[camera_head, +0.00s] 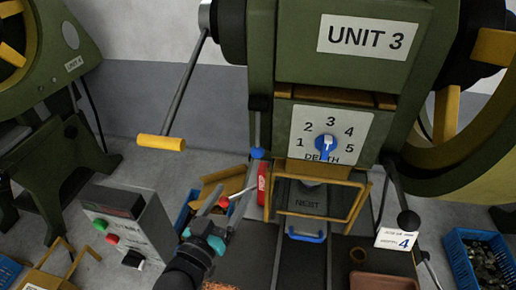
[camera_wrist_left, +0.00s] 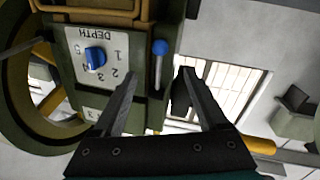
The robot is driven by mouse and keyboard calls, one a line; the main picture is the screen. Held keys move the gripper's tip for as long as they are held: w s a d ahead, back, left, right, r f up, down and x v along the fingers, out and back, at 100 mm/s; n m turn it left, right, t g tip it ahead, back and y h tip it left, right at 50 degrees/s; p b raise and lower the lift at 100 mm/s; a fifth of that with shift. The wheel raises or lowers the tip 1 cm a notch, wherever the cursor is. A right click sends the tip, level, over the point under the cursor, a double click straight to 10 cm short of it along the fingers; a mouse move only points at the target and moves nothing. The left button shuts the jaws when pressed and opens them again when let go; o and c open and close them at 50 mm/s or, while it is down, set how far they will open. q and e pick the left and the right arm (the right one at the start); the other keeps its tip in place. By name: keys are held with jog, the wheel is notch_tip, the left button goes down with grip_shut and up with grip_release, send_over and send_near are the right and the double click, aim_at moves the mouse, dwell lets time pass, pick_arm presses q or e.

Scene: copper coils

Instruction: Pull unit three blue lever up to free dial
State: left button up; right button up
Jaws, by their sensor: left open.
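The green press marked UNIT 3 (camera_head: 366,35) stands in front of me. Its blue-knobbed lever (camera_head: 257,153) hangs down at the left edge of the machine, knob at the bottom. The blue depth dial (camera_head: 326,147) sits on a plate numbered 1 to 5, right of the lever. My left gripper (camera_head: 230,193) is open and empty, below and left of the knob, apart from it. In the left wrist view, which is turned over, the lever knob (camera_wrist_left: 160,47) shows just beyond the gap between the open fingers (camera_wrist_left: 160,76), with the dial (camera_wrist_left: 95,58) to its left. My right gripper is out of view.
A long lever with a yellow handle (camera_head: 161,142) sticks out at left. A grey control box (camera_head: 130,225) stands lower left. A yellow guard frame (camera_head: 320,215) is below the dial. A black-knobbed lever (camera_head: 408,221) and a blue crate (camera_head: 457,262) are at right.

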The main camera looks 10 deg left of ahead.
aim_at(255, 157)
pick_arm(q)
jog(key=w, duration=0.4)
jog(key=w+d, duration=0.1)
jog(key=w, duration=0.3)
jog(key=w+d, duration=0.1)
jog(key=w, duration=0.3)
jog(key=shift+w+d, duration=0.1)
jog(key=shift+d, duration=0.1)
jog(key=shift+w+d+b, duration=0.2)
jog(key=shift+w+b, duration=0.15)
jog(key=shift+w, duration=0.55)
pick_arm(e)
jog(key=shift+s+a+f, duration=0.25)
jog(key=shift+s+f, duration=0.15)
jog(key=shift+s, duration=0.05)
pick_arm(q)
jog(key=c, duration=1.1)
grip_shut()
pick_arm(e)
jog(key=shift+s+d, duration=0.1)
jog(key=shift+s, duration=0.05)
